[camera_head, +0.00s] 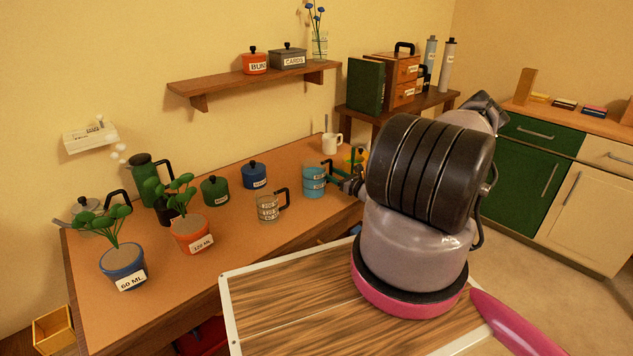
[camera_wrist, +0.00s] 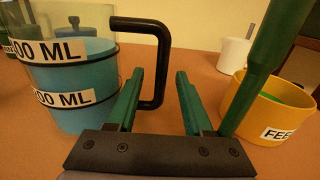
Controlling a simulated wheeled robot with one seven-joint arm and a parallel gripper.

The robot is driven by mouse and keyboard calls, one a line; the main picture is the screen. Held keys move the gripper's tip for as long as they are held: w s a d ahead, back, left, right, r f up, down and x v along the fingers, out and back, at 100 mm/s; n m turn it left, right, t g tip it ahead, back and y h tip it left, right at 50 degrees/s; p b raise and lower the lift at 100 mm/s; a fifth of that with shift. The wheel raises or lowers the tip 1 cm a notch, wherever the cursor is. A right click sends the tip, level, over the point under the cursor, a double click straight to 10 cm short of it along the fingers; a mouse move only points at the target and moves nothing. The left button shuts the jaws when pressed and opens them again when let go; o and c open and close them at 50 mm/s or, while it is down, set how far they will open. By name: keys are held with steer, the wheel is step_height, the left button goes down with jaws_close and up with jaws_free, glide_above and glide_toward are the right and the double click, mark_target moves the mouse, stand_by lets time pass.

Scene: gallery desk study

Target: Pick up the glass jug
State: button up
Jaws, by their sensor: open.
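A glass jug with blue contents (camera_head: 313,185) stands on the desk, with white ML labels and a black handle. In the wrist view its blue body (camera_wrist: 80,80) fills the left side, and its black handle (camera_wrist: 162,60) reaches right. My gripper (camera_wrist: 160,78) is open, its two green fingers apart. The handle's upright bar appears between the fingers in that view; I cannot tell whether they touch it. In the head view my gripper (camera_head: 333,177) is at the jug's right side, partly hidden by my arm. A second, clear jug (camera_head: 267,208) with a dark handle stands left of it.
A yellow pot (camera_wrist: 262,105) with a label is close right of my gripper, a green rod rising from it. A white mug (camera_wrist: 234,55) stands behind. Green (camera_head: 215,191) and blue (camera_head: 254,176) lidded pots and potted plants stand farther left on the desk (camera_head: 230,270).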

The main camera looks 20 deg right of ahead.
jaws_close()
stand_by(1.4)
